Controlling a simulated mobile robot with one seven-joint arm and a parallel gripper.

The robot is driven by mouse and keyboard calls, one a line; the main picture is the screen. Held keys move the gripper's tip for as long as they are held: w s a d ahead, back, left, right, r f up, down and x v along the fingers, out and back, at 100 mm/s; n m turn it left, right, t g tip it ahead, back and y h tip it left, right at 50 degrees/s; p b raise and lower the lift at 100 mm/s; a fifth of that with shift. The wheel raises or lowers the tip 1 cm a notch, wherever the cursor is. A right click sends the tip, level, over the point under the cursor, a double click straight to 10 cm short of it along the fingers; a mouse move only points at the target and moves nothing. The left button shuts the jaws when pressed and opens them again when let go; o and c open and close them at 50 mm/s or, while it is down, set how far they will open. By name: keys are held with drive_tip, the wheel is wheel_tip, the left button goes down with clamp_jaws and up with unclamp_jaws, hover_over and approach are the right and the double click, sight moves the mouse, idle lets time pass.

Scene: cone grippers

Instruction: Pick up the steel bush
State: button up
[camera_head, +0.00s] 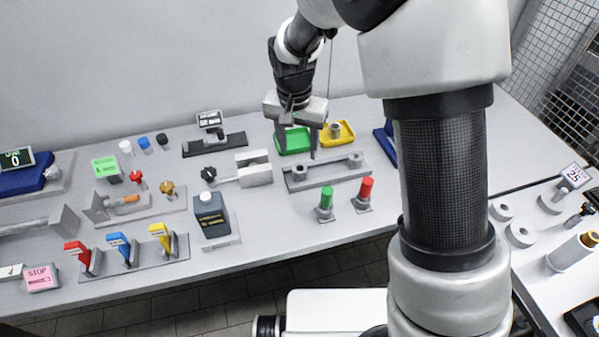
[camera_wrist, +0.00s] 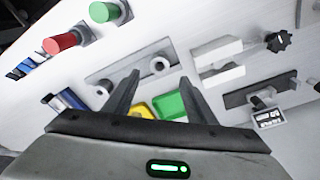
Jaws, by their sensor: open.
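Several grey ring-shaped parts show, and I cannot tell for sure which is the steel bush. One grey ring (camera_head: 334,129) sits in the yellow tray (camera_head: 349,139). Two more stand on a long grey fixture, a left one (camera_head: 298,171) and a right one (camera_head: 355,159). My gripper (camera_head: 297,151) is open and empty, pointing down over the green tray, behind the fixture. In the wrist view my gripper (camera_wrist: 158,77) has its fingers apart, with one fixture ring (camera_wrist: 160,65) just beyond the gap between the tips. The yellow tray is partly hidden by a finger there.
The green tray (camera_head: 293,141) is beside the yellow one. Green (camera_head: 326,198) and red (camera_head: 366,188) cylinders stand in front of the fixture. A grey block with a black knob (camera_head: 209,174) and a dark bottle (camera_head: 212,214) are to the left. More rings lie on the right-hand table.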

sight(300, 164)
drive_tip(key=f, duration=0.7)
drive_tip(key=shift+w+d+f, duration=0.15)
drive_tip(key=shift+w+f, duration=0.1)
drive_tip(key=c, duration=1.2)
drive_tip(key=shift+r, duration=0.1)
